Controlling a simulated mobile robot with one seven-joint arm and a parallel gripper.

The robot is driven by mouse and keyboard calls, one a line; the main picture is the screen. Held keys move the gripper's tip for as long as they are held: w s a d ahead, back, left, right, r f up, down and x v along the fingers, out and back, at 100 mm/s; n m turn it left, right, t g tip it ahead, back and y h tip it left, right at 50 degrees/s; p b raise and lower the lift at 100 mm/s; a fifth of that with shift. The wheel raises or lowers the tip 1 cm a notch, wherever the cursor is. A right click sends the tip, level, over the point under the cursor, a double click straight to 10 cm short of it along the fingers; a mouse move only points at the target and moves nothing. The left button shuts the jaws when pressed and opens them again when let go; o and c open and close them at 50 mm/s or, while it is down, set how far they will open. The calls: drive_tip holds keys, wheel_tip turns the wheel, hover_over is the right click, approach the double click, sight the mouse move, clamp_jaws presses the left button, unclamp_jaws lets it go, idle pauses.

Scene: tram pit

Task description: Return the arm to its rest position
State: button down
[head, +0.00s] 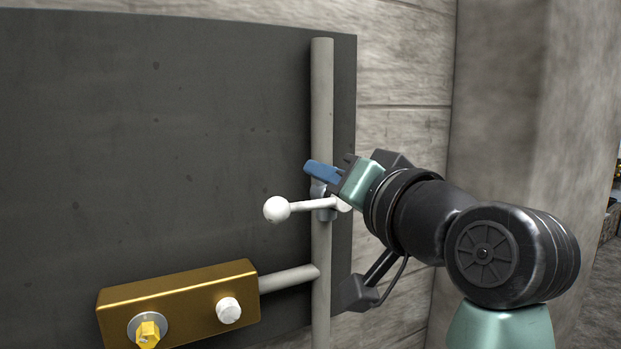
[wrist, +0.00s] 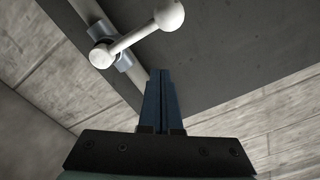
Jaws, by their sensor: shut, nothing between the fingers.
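My gripper (head: 322,173) is at the vertical grey pipe in the head view, its blue fingers pointing left. In the wrist view the fingers of my gripper (wrist: 163,100) are pressed together with nothing between them. A white lever with a ball end (head: 277,209) sits on a grey collar on the pipe, just below the fingers in the head view. In the wrist view the lever (wrist: 140,37) lies beyond the fingertips, and they look apart from it. Whether the fingers touch the pipe or collar cannot be told in the head view.
The grey pipe (head: 321,110) runs up a dark panel (head: 160,140) on a plank-textured wall (head: 405,75). A brass box (head: 185,298) with a yellow knob (head: 148,333) and a white knob (head: 229,310) joins the pipe below. A concrete pillar (head: 520,100) stands at the right.

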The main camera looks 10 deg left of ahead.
drive_tip(key=s+d+r+t+h, duration=0.1)
drive_tip(key=s+r+t+h, duration=0.1)
drive_tip(key=s, duration=0.4)
drive_tip(key=s+d+r+t+h+b, duration=0.1)
drive_tip(key=s+r+t+h, duration=0.2)
drive_tip(key=s+t+h, duration=0.2)
drive_tip(key=s+d+r+t+h, duration=0.2)
drive_tip(key=s+t+h, duration=0.1)
drive_tip(key=s+t, duration=0.2)
drive_tip(key=shift+s+r, duration=0.25)
drive_tip(key=shift+s, duration=0.7)
